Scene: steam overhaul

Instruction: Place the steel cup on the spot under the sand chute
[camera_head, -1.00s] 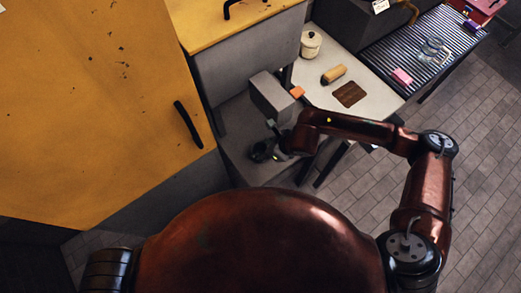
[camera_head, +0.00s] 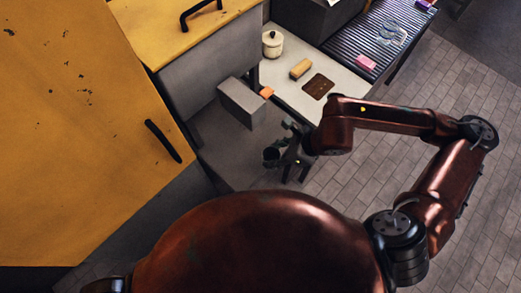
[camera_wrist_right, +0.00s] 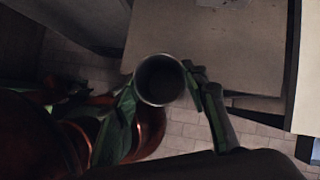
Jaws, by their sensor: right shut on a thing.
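The steel cup (camera_head: 271,155) is small and dark in the head view. In the right wrist view the cup (camera_wrist_right: 160,82) shows its round open mouth, upright, with a dark inside. My right gripper (camera_head: 281,146) is shut on it, with a finger on either side. The cup is above or near the front edge of a low grey surface (camera_head: 215,150). A grey box-shaped block (camera_head: 242,103), perhaps the sand chute, stands behind and to the left of the cup. I cannot make out a marked spot under it. My left gripper is not in view.
An orange piece (camera_head: 267,92) is beside the block. A pale table (camera_head: 290,92) holds a cream lidded pot (camera_head: 272,43), a tan-topped brush or block (camera_head: 300,69) and a brown mat (camera_head: 318,86). A yellow cabinet (camera_head: 70,120) fills the left. Tiled floor is open at right.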

